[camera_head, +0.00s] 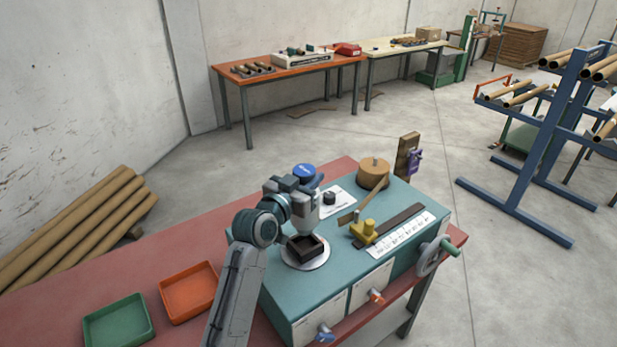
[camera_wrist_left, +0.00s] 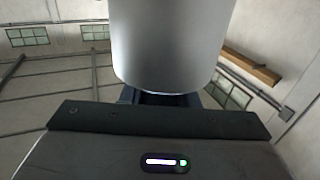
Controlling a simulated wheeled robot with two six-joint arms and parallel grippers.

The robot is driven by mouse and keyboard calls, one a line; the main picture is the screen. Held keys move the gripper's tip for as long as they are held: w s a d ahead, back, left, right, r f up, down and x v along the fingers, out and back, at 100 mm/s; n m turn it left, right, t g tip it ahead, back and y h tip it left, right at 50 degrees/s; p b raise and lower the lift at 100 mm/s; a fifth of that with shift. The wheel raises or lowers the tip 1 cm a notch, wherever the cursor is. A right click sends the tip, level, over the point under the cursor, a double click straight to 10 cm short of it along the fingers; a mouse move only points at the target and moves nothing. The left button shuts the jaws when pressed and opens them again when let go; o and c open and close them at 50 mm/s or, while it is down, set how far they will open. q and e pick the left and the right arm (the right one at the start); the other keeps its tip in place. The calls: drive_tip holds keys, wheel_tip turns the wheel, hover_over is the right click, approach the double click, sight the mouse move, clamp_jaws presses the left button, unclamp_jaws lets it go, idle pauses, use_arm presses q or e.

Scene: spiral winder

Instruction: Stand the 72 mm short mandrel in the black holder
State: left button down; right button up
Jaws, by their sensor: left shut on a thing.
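My left gripper (camera_head: 306,209) is over the teal bench unit and is shut on a smooth grey metal cylinder, the mandrel. The mandrel fills the upper middle of the left wrist view (camera_wrist_left: 172,45). In the head view the arm and gripper hide much of it. A dark, square, open-topped box, seemingly the black holder (camera_head: 317,252), sits on a pale round plate (camera_head: 303,264) just below the gripper. Whether the mandrel touches the holder cannot be told. My right gripper is not in view.
A small black piece (camera_head: 329,198) lies on a white sheet behind. A yellow block (camera_head: 368,233) with a slanted strip, a brown roll (camera_head: 373,173) and a crank wheel (camera_head: 435,257) stand to the right. Orange (camera_head: 189,291) and green (camera_head: 119,322) trays lie left.

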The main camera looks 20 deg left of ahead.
use_arm(q)
drive_tip(key=shift+f+b, duration=2.45)
drive_tip(key=shift+f, duration=0.7)
drive_tip(key=c, duration=1.1)
unclamp_jaws()
drive_tip(key=shift+o, duration=0.3)
drive_tip(key=shift+s+f, duration=0.1)
drive_tip(key=b+v, duration=0.3)
drive_tip(key=v, duration=0.7)
drive_tip(key=shift+s, duration=0.35)
